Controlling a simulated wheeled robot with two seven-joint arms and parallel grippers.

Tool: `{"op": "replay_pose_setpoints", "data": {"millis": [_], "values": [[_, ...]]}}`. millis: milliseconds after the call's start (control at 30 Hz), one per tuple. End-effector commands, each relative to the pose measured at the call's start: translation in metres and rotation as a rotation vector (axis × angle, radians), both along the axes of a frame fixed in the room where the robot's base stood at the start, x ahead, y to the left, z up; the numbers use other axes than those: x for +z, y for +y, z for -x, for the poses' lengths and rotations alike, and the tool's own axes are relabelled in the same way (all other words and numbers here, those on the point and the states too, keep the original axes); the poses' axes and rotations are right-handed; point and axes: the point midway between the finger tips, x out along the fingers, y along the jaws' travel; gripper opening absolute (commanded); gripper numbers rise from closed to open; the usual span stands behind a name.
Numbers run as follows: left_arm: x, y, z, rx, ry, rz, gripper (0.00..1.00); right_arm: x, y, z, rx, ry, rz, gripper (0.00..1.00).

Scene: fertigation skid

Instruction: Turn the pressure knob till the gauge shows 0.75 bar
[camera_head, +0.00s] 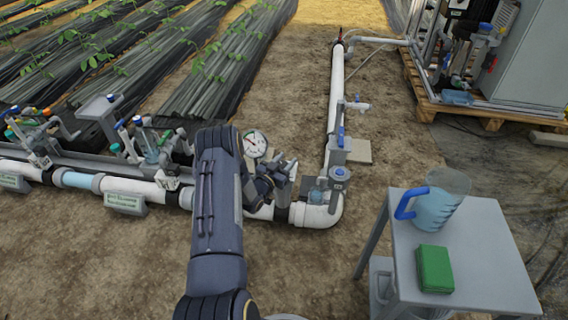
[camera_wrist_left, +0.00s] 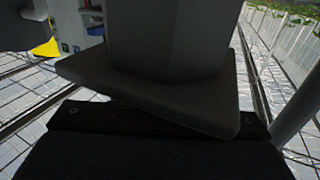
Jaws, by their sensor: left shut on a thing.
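The pressure gauge (camera_head: 255,143) is a round white dial with a green band on the pipe line, just left of my left gripper. Its needle is too small for a sure reading. My left arm comes up from the bottom, and my left gripper (camera_head: 284,178) is at the pipe beside the gauge. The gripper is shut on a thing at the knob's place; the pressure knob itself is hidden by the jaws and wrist. In the left wrist view a large dark grey body fills the middle and hides the contact. My right gripper is in neither view.
A white pipe (camera_head: 337,95) runs back from the elbow (camera_head: 322,213) to a skid on a pallet. A grey table (camera_head: 480,262) at right holds a blue-handled jug (camera_head: 440,200) and a green block (camera_head: 434,269). Valves (camera_head: 150,148) line the pipe at left.

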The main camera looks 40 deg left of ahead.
Motion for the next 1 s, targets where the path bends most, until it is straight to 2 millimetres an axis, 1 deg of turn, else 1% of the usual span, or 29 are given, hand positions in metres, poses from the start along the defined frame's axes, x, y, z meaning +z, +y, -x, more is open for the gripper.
{"op": "replay_pose_setpoints", "data": {"millis": [200,433,667,1000], "values": [[-0.0018,-0.0012,0.0011,-0.139,0.004,-0.001,0.15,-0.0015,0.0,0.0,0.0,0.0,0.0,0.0],[-0.0014,-0.0031,0.0011,-0.229,0.003,0.001,0.15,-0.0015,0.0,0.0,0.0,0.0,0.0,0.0],[-0.0007,-0.0038,0.0008,-0.261,0.001,0.0,0.15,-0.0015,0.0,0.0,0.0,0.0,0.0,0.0],[-0.0003,-0.004,0.0005,-0.263,0.0,0.0,0.15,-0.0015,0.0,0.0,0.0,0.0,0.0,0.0]]}}
